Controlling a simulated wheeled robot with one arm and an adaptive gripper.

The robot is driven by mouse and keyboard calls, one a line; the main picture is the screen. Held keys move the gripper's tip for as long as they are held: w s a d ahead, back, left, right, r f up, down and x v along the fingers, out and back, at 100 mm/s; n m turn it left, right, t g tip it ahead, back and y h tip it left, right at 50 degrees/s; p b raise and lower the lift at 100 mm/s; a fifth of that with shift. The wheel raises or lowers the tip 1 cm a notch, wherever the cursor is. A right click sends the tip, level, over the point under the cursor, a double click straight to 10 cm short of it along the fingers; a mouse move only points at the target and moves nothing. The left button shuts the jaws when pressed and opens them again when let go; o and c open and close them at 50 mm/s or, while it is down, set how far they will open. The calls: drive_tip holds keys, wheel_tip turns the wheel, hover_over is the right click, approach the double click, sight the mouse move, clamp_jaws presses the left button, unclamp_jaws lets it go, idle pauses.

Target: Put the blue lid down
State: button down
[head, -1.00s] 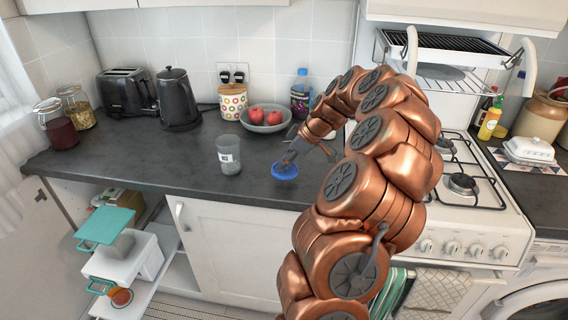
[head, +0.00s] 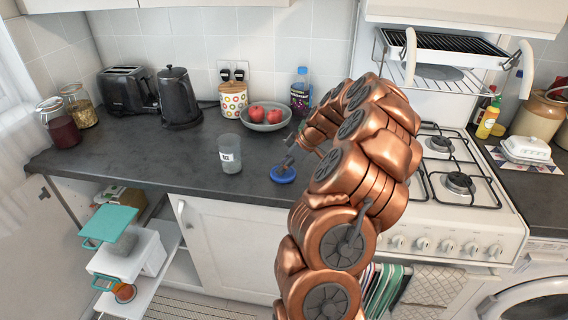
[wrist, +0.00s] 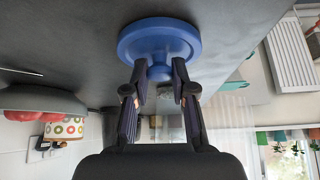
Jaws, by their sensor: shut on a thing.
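The blue lid (head: 283,175) is a round disc with a knob, at the front part of the dark counter, right of a clear container (head: 229,153). In the wrist view the lid (wrist: 158,42) is ahead of my gripper (wrist: 158,75), whose two fingers are shut on its knob. My gripper (head: 290,160) also shows in the head view, partly hidden by my arm. The lid is at or just above the counter; I cannot tell whether it touches.
A bowl of red fruit (head: 266,124), a dotted canister (head: 233,100) and a blue-capped bottle (head: 300,92) stand behind. A kettle (head: 178,98) and toaster (head: 127,90) are at the back left. The gas hob (head: 455,185) is to the right. The counter (head: 130,160) left of the container is clear.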

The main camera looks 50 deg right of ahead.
drive_tip(key=shift+f+b, duration=0.15)
drive_tip(key=shift+b, duration=0.15)
drive_tip(key=c, duration=1)
unclamp_jaws()
drive_tip(key=shift+o, duration=0.2)
